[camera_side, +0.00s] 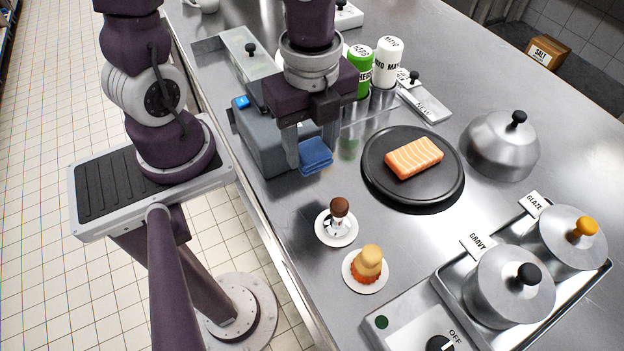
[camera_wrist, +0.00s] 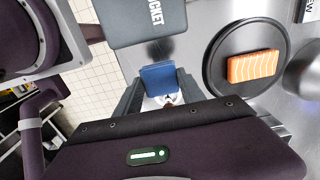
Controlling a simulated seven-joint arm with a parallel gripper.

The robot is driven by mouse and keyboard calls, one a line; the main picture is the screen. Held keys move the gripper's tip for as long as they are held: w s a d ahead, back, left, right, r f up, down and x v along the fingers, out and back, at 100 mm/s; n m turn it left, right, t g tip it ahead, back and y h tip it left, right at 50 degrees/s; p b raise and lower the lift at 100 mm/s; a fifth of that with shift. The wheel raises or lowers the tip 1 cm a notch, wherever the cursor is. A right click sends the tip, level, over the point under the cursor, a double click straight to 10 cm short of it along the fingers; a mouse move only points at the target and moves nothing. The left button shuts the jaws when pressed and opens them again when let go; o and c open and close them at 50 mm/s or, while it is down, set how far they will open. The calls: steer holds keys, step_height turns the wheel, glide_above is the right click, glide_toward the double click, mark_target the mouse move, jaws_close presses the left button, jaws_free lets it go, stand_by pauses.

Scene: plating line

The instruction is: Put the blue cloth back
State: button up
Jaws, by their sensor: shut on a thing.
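The blue cloth (camera_side: 315,155) is folded and held between the fingers of my gripper (camera_side: 310,150), above the steel counter. In the wrist view the cloth (camera_wrist: 159,82) shows between the two fingers (camera_wrist: 160,95). A grey box (camera_side: 265,140) with a small blue mark on its top stands just left of and behind my gripper. In the wrist view its grey lid (camera_wrist: 140,20) carries lettering that is partly cut off. I cannot tell from these views how high the cloth is above the counter.
A black plate (camera_side: 385,192) with a salmon piece (camera_side: 413,158) lies right of my gripper. Green and white bottles (camera_side: 388,60) stand behind. A steel dome (camera_side: 500,145) and lidded pots (camera_side: 508,285) are at right.

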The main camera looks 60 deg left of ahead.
step_height(320, 180, down, 8)
steer(key=shift+r, duration=0.15)
steer(key=o, duration=1.2)
